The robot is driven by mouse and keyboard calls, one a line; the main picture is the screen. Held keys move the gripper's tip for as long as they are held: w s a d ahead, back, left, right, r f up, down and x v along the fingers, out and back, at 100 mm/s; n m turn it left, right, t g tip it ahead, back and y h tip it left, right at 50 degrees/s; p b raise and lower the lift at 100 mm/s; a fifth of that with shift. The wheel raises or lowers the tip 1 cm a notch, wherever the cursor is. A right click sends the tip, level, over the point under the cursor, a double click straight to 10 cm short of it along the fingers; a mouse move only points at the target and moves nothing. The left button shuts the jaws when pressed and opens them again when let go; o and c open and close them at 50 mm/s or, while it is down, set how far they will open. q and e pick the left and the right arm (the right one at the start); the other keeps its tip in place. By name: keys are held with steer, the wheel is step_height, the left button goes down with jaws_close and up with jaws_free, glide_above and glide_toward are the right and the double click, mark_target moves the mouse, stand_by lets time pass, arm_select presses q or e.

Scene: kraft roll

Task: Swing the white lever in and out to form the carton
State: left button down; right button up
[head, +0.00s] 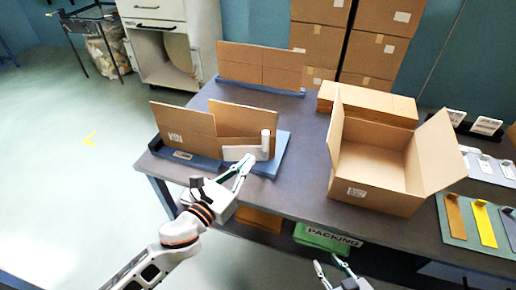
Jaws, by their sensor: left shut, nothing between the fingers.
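The white lever (240,153) sits at the front of a blue fixture (280,152) on the table, with an upright white post (265,138) at its right end. A flat brown carton (185,125) stands upright in the fixture behind the lever, its panels at a slight angle. My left gripper (247,162) is shut and empty, its fingertips close to the lever's front; I cannot tell whether they touch. My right gripper (335,268) is low at the bottom edge, in front of the table, with its fingers apart and empty.
An open carton (375,190) stands right of the fixture. Flat cartons (365,102) lie behind it, and another flat carton (262,65) stands in a blue holder. Coloured tools (483,224) lie on a mat at far right. Bare tabletop lies between fixture and open carton.

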mark_target(263, 144)
arm_select(q)
steer(key=shift+x, duration=3.05)
steer(key=shift+w, duration=0.1)
steer(key=shift+w+d+f+n+t+y+b, duration=0.1)
steer(key=shift+w+d+n+t+y+b, duration=0.35)
steer(key=shift+n+y, duration=0.2)
steer(key=w+y+b, duration=0.1)
steer(key=w+n+t+y, duration=0.1)
steer(key=shift+w+d+n+y+b, duration=0.2)
steer(key=shift+d+n+y+b, duration=0.05)
steer(key=shift+y+b, duration=0.1)
steer(key=shift+w+y, duration=0.3)
steer(key=shift+w, duration=0.3)
steer(key=shift+w+d, duration=0.15)
steer(key=shift+w, duration=0.35)
